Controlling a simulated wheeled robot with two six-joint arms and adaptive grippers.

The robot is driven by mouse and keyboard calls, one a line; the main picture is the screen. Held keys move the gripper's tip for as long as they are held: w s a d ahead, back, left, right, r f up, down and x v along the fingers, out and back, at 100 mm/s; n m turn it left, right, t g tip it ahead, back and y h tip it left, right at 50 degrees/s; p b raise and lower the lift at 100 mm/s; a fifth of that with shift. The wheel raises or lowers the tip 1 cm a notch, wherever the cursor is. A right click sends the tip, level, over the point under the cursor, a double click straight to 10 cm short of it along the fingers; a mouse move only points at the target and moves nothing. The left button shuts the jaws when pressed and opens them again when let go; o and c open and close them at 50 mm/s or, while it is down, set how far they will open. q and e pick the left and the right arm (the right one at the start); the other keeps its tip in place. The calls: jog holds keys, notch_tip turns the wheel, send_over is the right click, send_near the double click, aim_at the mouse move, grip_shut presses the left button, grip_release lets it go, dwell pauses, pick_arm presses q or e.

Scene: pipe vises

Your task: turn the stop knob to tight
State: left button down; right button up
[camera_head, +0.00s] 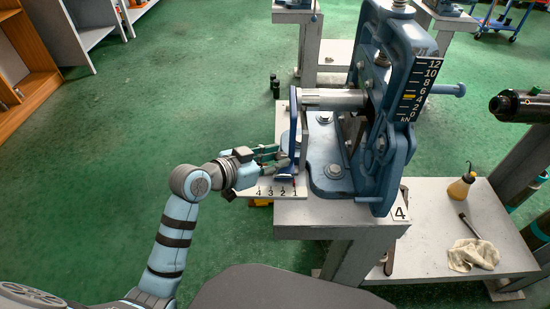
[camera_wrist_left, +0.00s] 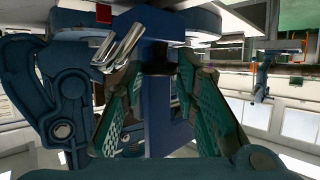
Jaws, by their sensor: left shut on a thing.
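The blue vise (camera_head: 395,110) stands on a grey bench, with a metal pipe (camera_head: 335,98) across its upper part. A scale plate (camera_head: 262,190) marked 4, 3, 2, 1 sticks out at the bench's left edge. My left gripper (camera_head: 275,158) is above this plate, shut on a blue part that appears to be the stop knob (camera_head: 285,177). In the left wrist view, the green finger pads of this gripper (camera_wrist_left: 163,75) are on both sides of a blue upright block (camera_wrist_left: 165,110). The fingers hide much of the knob. My right gripper is not in view.
A load scale (camera_head: 414,90) in kN is on the vise, its yellow marker between 4 and 6. A lower shelf (camera_head: 425,225) at right holds a yellow bottle (camera_head: 461,187) and a rag (camera_head: 473,255). The green floor at left is clear.

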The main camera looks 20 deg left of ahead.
pick_arm(q)
jog(key=m+h+b, duration=0.1)
jog(key=m+g+h, duration=0.1)
jog(key=shift+w+a+f+m+g+b, duration=0.15)
jog(key=shift+w+a+m+g+b, duration=0.05)
jog(key=shift+a+m+g+b, duration=0.15)
jog(key=m+g+h+b, duration=0.2)
jog(key=b, duration=0.1)
jog(key=w+m+g+h+b, duration=0.1)
jog(key=m+g+b, duration=0.2)
jog(key=shift+a+m+g+h, duration=0.15)
jog(key=shift+m+g+h, duration=0.1)
jog(key=shift+g+h, duration=0.15)
jog(key=shift+m+g+b, duration=0.5)
jog(key=shift+g+b, duration=0.05)
jog(key=shift+b, duration=0.1)
jog(key=shift+m+g+b, duration=0.4)
jog(key=shift+m+g, duration=0.1)
jog(key=shift+g, duration=0.1)
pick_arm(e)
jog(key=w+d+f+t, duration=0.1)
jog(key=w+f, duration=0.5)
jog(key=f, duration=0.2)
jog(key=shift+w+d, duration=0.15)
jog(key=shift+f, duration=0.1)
pick_arm(q)
jog(key=c, duration=1.3)
grip_release()
jog(key=shift+w, duration=0.1)
